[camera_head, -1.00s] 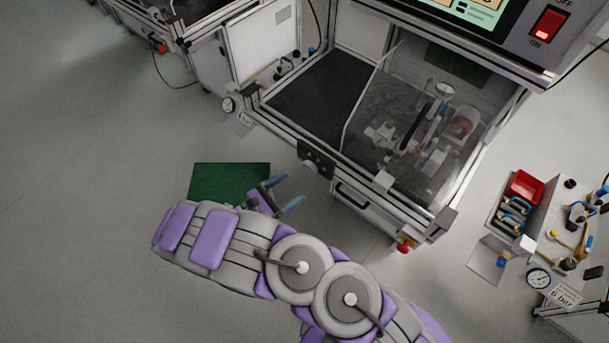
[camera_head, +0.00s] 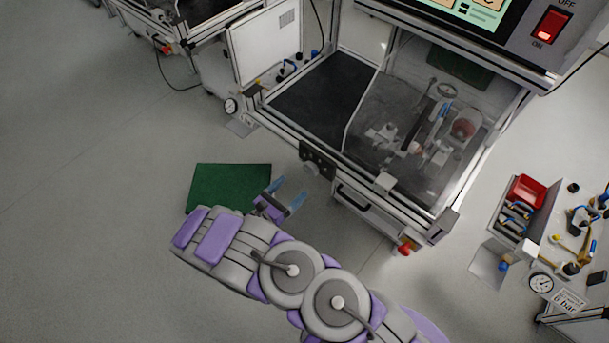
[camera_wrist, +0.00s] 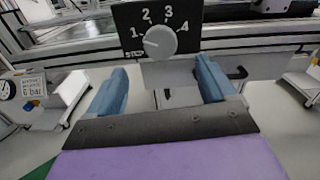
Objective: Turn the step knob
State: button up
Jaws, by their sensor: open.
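The step knob (camera_wrist: 160,42) is a light grey round dial on a black plate marked 1 to 4, in the upper middle of the wrist view. Its pointer mark seems to face left, near the 1. In the head view the knob (camera_head: 310,168) sits on the front frame of the test station. My gripper (camera_head: 285,192) is open and empty, a short way in front of the knob and to its lower left. In the wrist view my gripper (camera_wrist: 165,85) has its blue fingers spread below the knob, one on each side, apart from it.
The test station's frame (camera_head: 280,125) with a clear cover stands behind the knob. A drawer handle (camera_head: 352,197) lies below right. A green mat (camera_head: 225,183) is on the floor at left. A side table with a red bin (camera_head: 527,190) stands at right.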

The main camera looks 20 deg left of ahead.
aim_at(308, 171)
jog(key=b+x, duration=0.1)
jog(key=x, duration=0.6)
jog(key=shift+w+d, duration=0.15)
jog(key=shift+w, duration=0.2)
jog(key=c, duration=1.1)
